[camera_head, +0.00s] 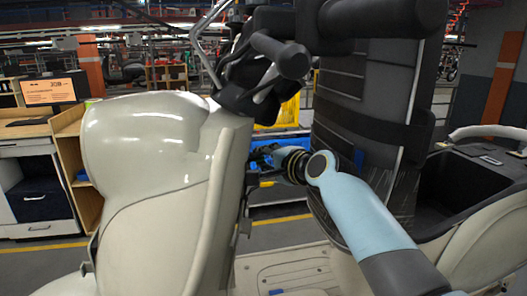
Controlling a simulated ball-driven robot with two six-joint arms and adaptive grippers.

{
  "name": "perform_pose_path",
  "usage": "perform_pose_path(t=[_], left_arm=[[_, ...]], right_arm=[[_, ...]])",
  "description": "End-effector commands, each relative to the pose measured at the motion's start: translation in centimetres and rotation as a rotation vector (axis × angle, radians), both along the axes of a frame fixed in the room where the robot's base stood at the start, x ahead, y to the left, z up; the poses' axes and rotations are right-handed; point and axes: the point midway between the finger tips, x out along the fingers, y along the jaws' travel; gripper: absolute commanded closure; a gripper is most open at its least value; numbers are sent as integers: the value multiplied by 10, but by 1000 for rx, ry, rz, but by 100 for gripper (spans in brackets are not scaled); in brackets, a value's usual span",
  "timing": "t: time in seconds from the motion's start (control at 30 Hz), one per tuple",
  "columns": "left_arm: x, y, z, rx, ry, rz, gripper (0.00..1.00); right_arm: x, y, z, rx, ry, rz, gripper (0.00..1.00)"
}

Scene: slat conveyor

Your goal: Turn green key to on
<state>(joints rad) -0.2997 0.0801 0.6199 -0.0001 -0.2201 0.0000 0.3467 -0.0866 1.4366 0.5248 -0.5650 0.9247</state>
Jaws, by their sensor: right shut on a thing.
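The scooter (149,150) is a cream-coloured body with black handlebars (279,55). My right gripper (258,160) reaches in from the lower right, past the black seat (357,120), to the inner side of the scooter's front shield (228,190). Its fingertips are dark and small in the picture, close against the shield, and partly merge with it. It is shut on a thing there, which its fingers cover. I cannot make out the green key or which way it is turned. My left gripper is not in view.
The handlebars hang above the gripper. A beige footboard (285,268) lies below. A desk with an orange-screened monitor (50,91) is at the left, and a dark open bin (470,176) is at the right.

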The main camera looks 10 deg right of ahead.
Motion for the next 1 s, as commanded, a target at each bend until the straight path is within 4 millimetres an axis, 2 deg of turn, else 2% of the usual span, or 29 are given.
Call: perform_pose_path(t=[0.1, 0.5, 0.8, 1.0], left_arm=[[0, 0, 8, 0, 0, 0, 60], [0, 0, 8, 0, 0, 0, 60], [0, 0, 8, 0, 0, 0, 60], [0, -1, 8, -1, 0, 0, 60]], right_arm=[[1, 0, 5, 6, 12, -4, 100], [2, 1, 6, 9, 22, -6, 100], [4, 3, 13, 11, 241, -30, 100], [3, 4, 13, 17, 252, -31, 100]])
